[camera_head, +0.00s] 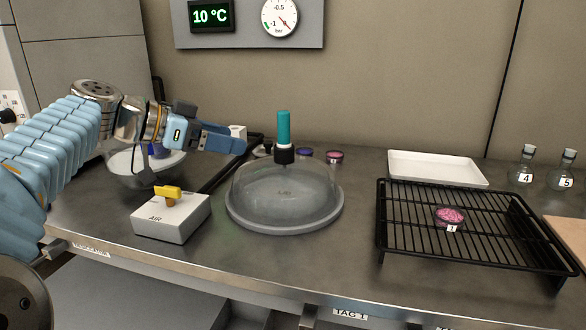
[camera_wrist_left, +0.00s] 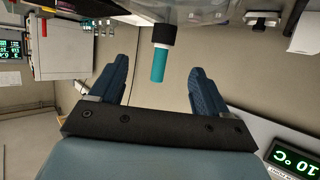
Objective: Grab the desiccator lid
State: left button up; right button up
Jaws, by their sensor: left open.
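The desiccator lid (camera_head: 262,197) is a clear dome with a black collar and an upright teal knob (camera_head: 284,127). It sits on the round grey desiccator base (camera_head: 285,226) in the middle of the bench. My left gripper (camera_head: 243,143) is left of the knob in the head view, apart from it. In the left wrist view the gripper (camera_wrist_left: 158,85) is open and empty, and the teal knob (camera_wrist_left: 158,66) shows beyond and between its fingers. My right gripper is not in view.
An AIR box (camera_head: 170,216) with a yellow handle stands left of the desiccator. A black rack (camera_head: 480,220) holds a pink dish (camera_head: 450,217) on the right. A white tray (camera_head: 437,168) and flasks (camera_head: 524,165) stand behind. Small dishes (camera_head: 334,156) lie behind the dome.

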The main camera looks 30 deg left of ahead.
aim_at(275, 150)
pick_arm(q)
jog(key=p+x, duration=0.1)
jog(key=x, duration=0.8)
jog(key=shift+w+a+r, duration=0.1)
jog(key=shift+a+r, duration=0.05)
jog(key=shift+a, duration=0.05)
jog(key=p+x, duration=0.1)
jog(key=x, duration=0.4)
jog(key=shift+w+f, duration=0.1)
jog(key=shift+f, duration=0.15)
jog(key=shift+c, duration=0.2)
jog(key=shift+f, duration=0.1)
grip_shut()
